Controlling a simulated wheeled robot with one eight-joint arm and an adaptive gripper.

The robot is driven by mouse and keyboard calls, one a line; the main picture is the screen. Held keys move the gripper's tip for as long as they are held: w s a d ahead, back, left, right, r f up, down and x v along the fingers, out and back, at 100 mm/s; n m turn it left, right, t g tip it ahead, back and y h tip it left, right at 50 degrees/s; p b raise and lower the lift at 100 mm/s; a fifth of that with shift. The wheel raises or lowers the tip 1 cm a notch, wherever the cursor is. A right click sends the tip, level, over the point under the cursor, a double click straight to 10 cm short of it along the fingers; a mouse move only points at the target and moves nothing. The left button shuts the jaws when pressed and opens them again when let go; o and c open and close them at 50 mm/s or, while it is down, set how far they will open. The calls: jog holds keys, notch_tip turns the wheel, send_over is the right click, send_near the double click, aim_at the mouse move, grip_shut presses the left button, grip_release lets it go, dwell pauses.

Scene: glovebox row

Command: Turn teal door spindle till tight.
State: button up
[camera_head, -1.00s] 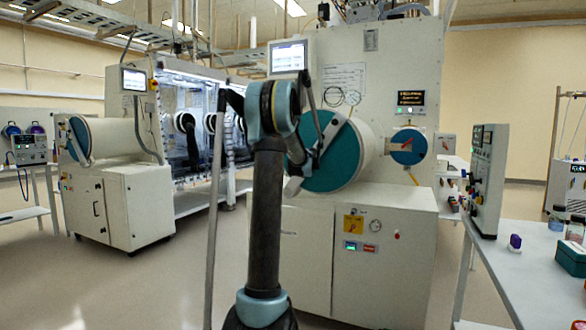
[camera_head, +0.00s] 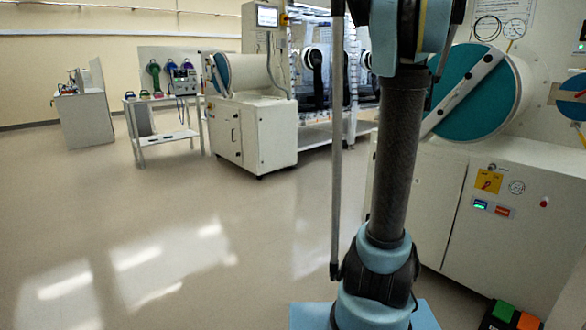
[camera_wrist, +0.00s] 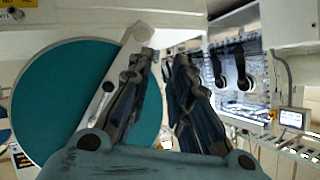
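A large round teal door (camera_head: 468,100) closes the cylindrical port on the white machine at right in the head view. A pale bar (camera_head: 462,96) crosses it, tilted from lower left to upper right. The spindle at the door's middle is not clearly distinguishable. In the wrist view the teal door (camera_wrist: 55,95) fills the left side, with the bar (camera_wrist: 108,92) slanting across it. My gripper (camera_wrist: 163,60) is open, with a clear gap between its fingers. Its left finger overlaps the bar in the picture; I cannot tell whether they touch. In the head view the gripper is hidden or out of frame.
A smaller teal disc (camera_head: 571,96) with a red handle sits at the right edge. Another machine with a teal-ended cylinder (camera_head: 221,74) stands further back. A side table (camera_head: 160,134) is at left. Orange and green blocks (camera_head: 511,316) are low right. The floor at left is clear.

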jog(key=s+a+f+n+g+y, duration=0.2)
jog(key=s+a+f, duration=0.4)
jog(key=s+a, duration=0.35)
jog(key=s+a+f+n+g+y, duration=0.25)
jog(key=s+a+f, duration=0.35)
jog(key=s+a, duration=0.35)
jog(key=s+a+f+n+g, duration=0.2)
jog(key=s+a+f, duration=0.2)
jog(key=s+f, duration=0.3)
jog(key=s+a+f+n+g, duration=0.2)
jog(key=s+f, duration=0.5)
jog(key=s, duration=0.9)
jog(key=shift+s+a+n+g+y, duration=0.35)
jog(key=shift+a+g+y, duration=0.1)
jog(key=shift+a, duration=0.65)
jog(key=shift+w+f, duration=0.1)
jog(key=shift+f, duration=0.05)
jog(key=shift+w+f, duration=0.15)
jog(key=shift+w, duration=0.2)
